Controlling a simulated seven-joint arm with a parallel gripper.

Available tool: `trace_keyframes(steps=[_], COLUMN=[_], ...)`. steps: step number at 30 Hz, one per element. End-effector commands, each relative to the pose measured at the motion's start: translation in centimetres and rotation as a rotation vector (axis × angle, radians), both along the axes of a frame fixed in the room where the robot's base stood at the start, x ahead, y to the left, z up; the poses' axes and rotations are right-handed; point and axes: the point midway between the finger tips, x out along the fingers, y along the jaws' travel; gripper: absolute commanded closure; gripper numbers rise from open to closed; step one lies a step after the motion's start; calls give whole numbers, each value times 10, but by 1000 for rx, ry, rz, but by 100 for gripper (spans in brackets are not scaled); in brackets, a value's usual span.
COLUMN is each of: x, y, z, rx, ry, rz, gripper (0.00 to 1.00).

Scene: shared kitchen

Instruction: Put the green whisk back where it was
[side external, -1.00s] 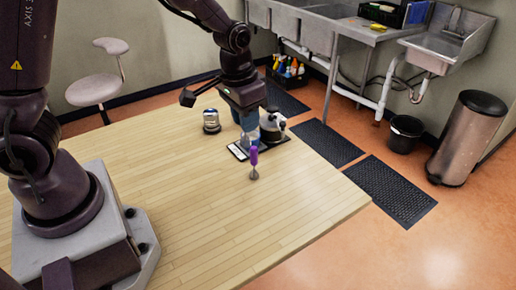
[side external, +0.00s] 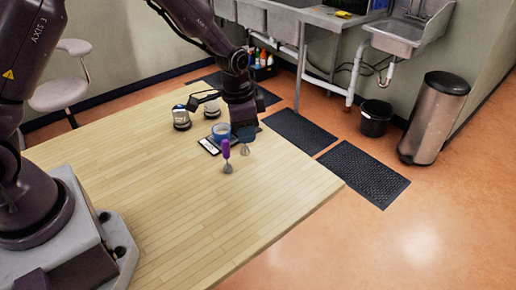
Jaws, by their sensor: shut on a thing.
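My gripper (side external: 244,130) is shut on a whisk near the right side of the wooden table. The whisk's pale wire head (side external: 246,147) hangs below the fingers. Its handle is mostly hidden by the gripper, so I cannot clearly make out its green colour. I cannot tell whether the wire head touches the table.
The front of the wooden table (side external: 190,220) is clear. Its right edge is close.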

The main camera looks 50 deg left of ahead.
Motion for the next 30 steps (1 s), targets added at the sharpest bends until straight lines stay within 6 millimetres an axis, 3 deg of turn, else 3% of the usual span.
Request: trace_keyframes(steps=[1, 6, 11, 18, 30], x=[8, 26, 34, 36, 36], y=[0, -1, -1, -1, -1], z=[-12, -32, -41, -71, -76], rx=[1, -1, -1, 0, 0], ry=[3, -1, -1, 0, -1], rz=[0, 1, 1, 1, 1], gripper=[100, 100, 100, 100, 100])
